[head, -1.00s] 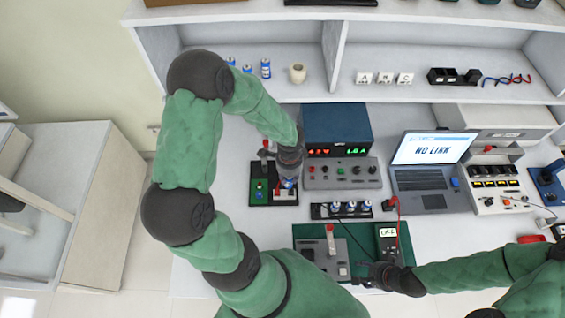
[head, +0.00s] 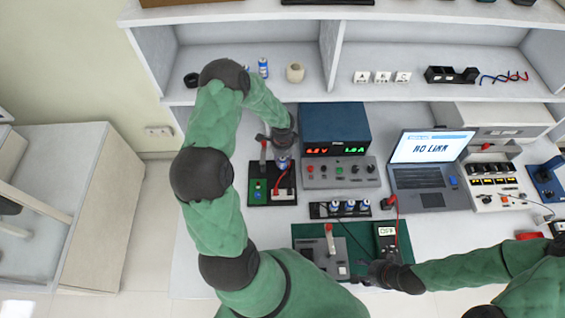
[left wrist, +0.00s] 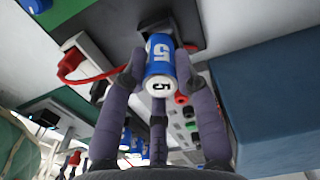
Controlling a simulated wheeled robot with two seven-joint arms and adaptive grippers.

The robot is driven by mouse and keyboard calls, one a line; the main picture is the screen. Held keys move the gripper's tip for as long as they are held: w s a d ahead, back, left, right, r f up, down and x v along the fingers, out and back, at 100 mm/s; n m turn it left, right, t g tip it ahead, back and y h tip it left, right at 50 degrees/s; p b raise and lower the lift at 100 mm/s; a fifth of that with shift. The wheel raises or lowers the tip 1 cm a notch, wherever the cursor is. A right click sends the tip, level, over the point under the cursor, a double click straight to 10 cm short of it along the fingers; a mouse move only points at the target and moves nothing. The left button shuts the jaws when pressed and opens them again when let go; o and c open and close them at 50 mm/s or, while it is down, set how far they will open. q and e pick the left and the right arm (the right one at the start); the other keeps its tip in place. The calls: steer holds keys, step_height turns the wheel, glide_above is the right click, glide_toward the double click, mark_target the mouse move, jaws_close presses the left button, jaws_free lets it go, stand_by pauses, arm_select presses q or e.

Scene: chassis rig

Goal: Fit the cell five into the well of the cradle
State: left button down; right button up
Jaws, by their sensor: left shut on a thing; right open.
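Cell five is a blue and white cylinder marked 5, seen in the left wrist view (left wrist: 160,62) and small in the head view (head: 283,163). My left gripper (head: 282,158) is shut on it, with the fingers on both sides in the left wrist view (left wrist: 162,75). The cell is over the back right of a black board (head: 260,198) with a green panel. A dark block (left wrist: 172,28) lies behind the cell's far end; I cannot tell whether it is the cradle, or whether they touch. The well is not clearly visible. My right gripper (head: 370,275) is open near the green mat.
A red lead (head: 291,178) curves over the board. A power supply (head: 336,130) stands close right of my left gripper. A strip with three cells (head: 340,209) lies in front. A meter (head: 387,237) and a laptop (head: 425,170) stand to the right.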

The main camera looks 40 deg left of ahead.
mark_target(283, 162)
arm_select(q)
step_height(283, 162, down, 4)
steer(key=shift+w+a+r, duration=0.1)
steer(key=shift+r, duration=0.15)
arm_select(e)
steer(key=shift+f, duration=0.1)
steer(key=shift+f, duration=0.1)
arm_select(q)
steer(key=shift+f+b, duration=0.2)
steer(key=shift+b, duration=0.15)
arm_select(e)
steer(key=shift+f, duration=0.15)
arm_select(q)
steer(key=c, duration=0.9)
jaws_free()
steer(key=shift+r, duration=0.1)
steer(key=shift+c, duration=0.2)
steer(key=shift+r, duration=0.15)
arm_select(e)
steer(key=shift+r, duration=0.25)
arm_select(q)
step_height(283, 162, up, 12)
steer(key=shift+p, duration=0.85)
arm_select(e)
steer(key=shift+r, duration=0.6)
